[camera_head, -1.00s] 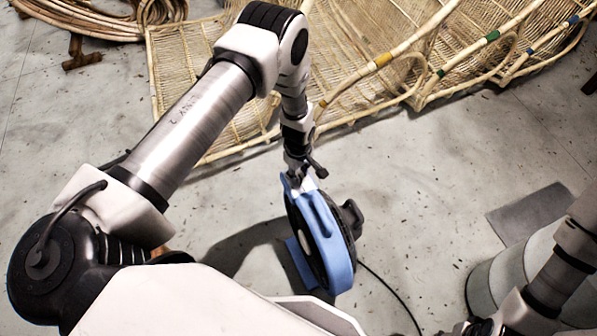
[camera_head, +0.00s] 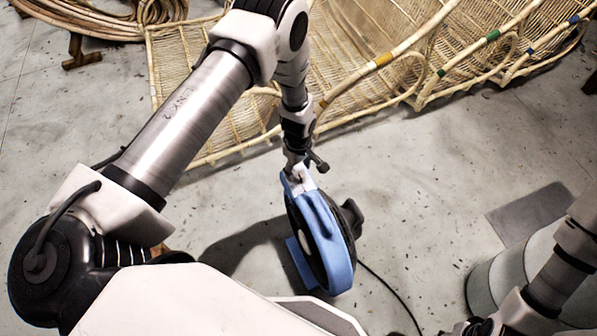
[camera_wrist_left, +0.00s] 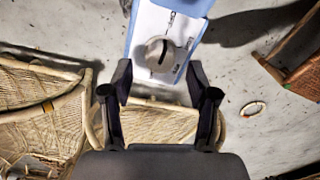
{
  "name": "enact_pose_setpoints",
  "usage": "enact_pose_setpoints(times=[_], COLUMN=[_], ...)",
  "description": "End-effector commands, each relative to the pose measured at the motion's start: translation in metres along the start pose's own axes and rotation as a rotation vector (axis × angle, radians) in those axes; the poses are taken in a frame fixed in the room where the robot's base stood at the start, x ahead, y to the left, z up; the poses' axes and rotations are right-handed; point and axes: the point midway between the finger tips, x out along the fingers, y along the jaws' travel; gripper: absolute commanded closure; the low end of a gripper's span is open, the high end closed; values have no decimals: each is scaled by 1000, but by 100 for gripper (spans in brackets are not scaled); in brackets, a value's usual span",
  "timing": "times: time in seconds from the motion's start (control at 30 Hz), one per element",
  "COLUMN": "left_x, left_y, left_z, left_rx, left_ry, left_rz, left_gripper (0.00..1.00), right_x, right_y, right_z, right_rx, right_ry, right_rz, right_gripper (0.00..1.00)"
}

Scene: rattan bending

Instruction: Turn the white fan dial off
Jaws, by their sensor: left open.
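The blue fan (camera_head: 335,262) stands on the floor near the middle of the head view. A white panel on top of the fan (camera_head: 301,182) faces up towards my left gripper. In the left wrist view the round dial (camera_wrist_left: 160,54), with a dark slot-like bar across it, sits on the white panel (camera_wrist_left: 150,22). My left gripper (camera_wrist_left: 158,74) is open, with its fingertips on either side of the dial in the picture. I cannot tell whether they touch it. My right gripper (camera_head: 474,327) is only partly in view at the bottom edge.
A large woven rattan piece (camera_head: 375,45) lies behind the fan. A black cable (camera_head: 392,293) runs from the fan across the floor. A pale round container (camera_head: 513,268) stands at the right beside a grey mat (camera_head: 530,212). The floor left of the fan is clear.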

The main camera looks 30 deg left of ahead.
Motion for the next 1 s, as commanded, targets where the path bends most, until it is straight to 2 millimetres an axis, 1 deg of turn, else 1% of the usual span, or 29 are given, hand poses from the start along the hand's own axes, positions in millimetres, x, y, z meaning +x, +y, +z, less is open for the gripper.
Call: enact_pose_setpoints(times=[0.03,0.2,0.3,0.4,0.53,0.93,1.0], left_x=[-14,-58,-78,-89,-93,-92,-89], left_y=[1,1,1,0,0,0,-3], left_z=[0,0,0,0,0,0,1], left_rx=[0,-1,-1,-1,-1,-1,-1], left_ry=[1,1,1,0,-1,0,-3], left_rz=[3,3,3,1,-1,0,-7], left_gripper=[41,41,41,41,41,41,41], right_x=[0,0,0,0,0,0,0], right_y=[0,0,0,0,0,0,0], right_z=[0,0,0,0,0,0,0], right_rx=[0,0,0,0,0,0,0], right_ry=[0,0,0,0,0,0,0], right_rz=[0,0,0,0,0,0,0], right_gripper=[60,60,60,60,60,60,60])
